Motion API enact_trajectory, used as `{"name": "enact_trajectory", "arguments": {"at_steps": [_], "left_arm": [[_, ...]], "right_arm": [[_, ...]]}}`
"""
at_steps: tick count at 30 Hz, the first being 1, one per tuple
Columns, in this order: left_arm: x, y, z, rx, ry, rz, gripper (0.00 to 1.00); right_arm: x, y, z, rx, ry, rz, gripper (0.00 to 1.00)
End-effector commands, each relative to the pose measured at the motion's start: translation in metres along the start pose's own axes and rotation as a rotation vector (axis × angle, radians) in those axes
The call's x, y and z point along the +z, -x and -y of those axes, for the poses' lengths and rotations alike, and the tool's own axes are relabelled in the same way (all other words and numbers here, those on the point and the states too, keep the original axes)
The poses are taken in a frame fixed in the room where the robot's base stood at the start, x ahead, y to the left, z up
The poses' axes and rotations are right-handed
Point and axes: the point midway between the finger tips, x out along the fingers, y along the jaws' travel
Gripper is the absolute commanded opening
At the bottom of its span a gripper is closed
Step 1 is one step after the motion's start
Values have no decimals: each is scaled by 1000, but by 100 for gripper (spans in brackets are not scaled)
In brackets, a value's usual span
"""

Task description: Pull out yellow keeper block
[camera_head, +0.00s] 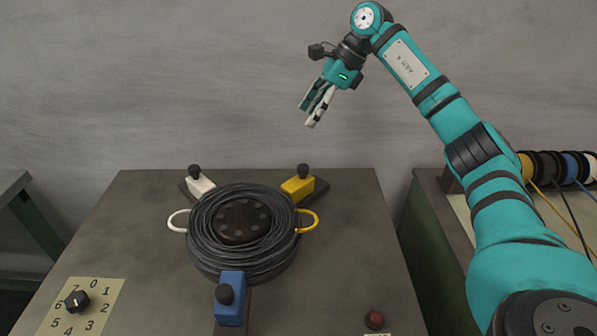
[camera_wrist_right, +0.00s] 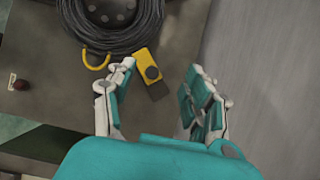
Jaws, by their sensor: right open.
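The yellow keeper block (camera_head: 297,187) with a black knob sits on a dark rail at the back right of the black cable coil (camera_head: 240,262). The block touches or nearly touches the coil's edge. It also shows in the right wrist view (camera_wrist_right: 141,60), ahead of the fingers and left of centre. My right gripper (camera_head: 310,115) is open and empty, high above the back of the table, above the yellow block in the picture. Its spread fingers (camera_wrist_right: 160,80) also show in the wrist view. My left gripper is not in view.
A white block (camera_head: 203,187) and a blue block (camera_head: 230,300) also stand at the coil. White (camera_head: 176,221) and yellow (camera_head: 315,222) loops stick out at its sides. A numbered dial (camera_head: 77,301) and red button (camera_head: 375,319) are near the front.

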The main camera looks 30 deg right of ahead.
Motion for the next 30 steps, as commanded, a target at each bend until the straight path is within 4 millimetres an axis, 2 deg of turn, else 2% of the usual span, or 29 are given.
{"name": "enact_trajectory", "arguments": {"at_steps": [1,3,5,8,11,24,30], "left_arm": [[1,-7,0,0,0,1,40],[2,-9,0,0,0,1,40],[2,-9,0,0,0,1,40],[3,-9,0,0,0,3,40],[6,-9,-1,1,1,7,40],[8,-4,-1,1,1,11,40],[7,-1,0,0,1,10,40]], "right_arm": [[-18,12,2,-5,-11,-46,52],[-33,25,2,0,-24,-96,52],[-41,29,2,3,-31,-120,52],[-45,25,1,8,-34,-133,52],[-47,9,0,10,-33,-134,52],[-58,-85,-2,12,-33,-130,52],[-61,-120,-1,10,-33,-128,52]]}}
